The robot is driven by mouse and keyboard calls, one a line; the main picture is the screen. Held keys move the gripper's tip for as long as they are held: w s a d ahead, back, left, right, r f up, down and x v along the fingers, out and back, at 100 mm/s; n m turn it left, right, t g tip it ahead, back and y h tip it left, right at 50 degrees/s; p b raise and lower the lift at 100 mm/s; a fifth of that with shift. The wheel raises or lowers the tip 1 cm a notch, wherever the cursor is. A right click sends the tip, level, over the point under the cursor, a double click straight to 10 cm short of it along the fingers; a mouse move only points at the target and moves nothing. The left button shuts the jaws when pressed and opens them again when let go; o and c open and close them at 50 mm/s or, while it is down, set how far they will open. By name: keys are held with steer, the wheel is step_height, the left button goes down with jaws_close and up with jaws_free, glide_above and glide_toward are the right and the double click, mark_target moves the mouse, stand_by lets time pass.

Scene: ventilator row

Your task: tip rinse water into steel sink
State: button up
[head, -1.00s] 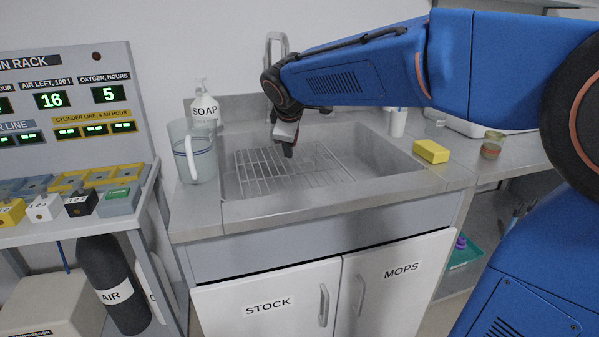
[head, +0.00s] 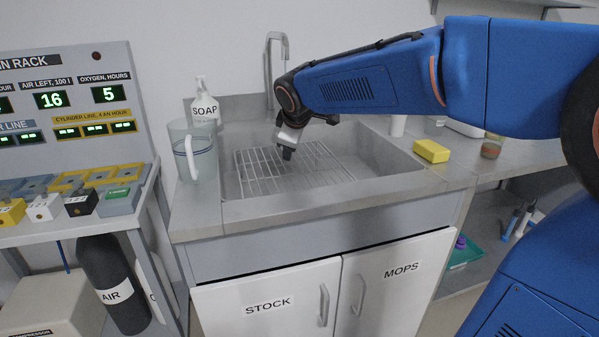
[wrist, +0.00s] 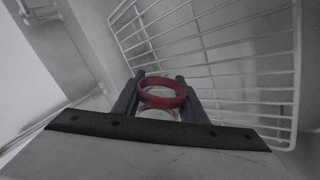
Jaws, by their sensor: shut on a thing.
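The steel sink (head: 390,158) is set in the counter, with a wire rack (head: 255,177) in its basin. The rack also shows in the wrist view (wrist: 293,95). My gripper (head: 287,154) points down over the basin. In the wrist view my gripper (wrist: 160,100) is shut on a small round red-rimmed thing (wrist: 162,101), which looks like a cup or ring. A paler curved edge shows just below the red rim. I cannot make this thing out in the head view, and I cannot see whether there is water in it.
A clear jug (head: 203,165) stands on the counter left of the sink, near a soap bottle (head: 204,100). The tap (head: 270,70) rises behind the basin. A yellow sponge (head: 432,151) and a small jar (head: 491,147) stand to the right. A control rack (head: 70,90) is at far left.

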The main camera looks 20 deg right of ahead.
steer(key=shift+s+d+r+m+t+y+p, duration=0.1)
steer(key=shift+r+m+t+y+p, duration=0.1)
steer(key=shift+m+t+y, duration=0.55)
steer(key=shift+d+r+m+t+y+p, duration=0.1)
steer(key=shift+r+m+t+y, duration=0.25)
steer(key=shift+y, duration=0.7)
stand_by(1.4)
steer(key=shift+f+t+y, duration=0.5)
steer(key=shift+f, duration=0.25)
steer(key=shift+d+m+t, duration=0.1)
steer(key=shift+m+t, duration=0.2)
stand_by(0.5)
steer(key=shift+b, duration=0.45)
stand_by(0.8)
steer(key=shift+r+n+g+h, duration=0.5)
steer(key=shift+r+g, duration=0.1)
steer(key=shift+g, duration=0.2)
stand_by(0.4)
steer(key=shift+a+f+n+g+h, duration=0.25)
steer(key=shift+n+g+h, duration=0.2)
steer(key=shift+h, duration=0.35)
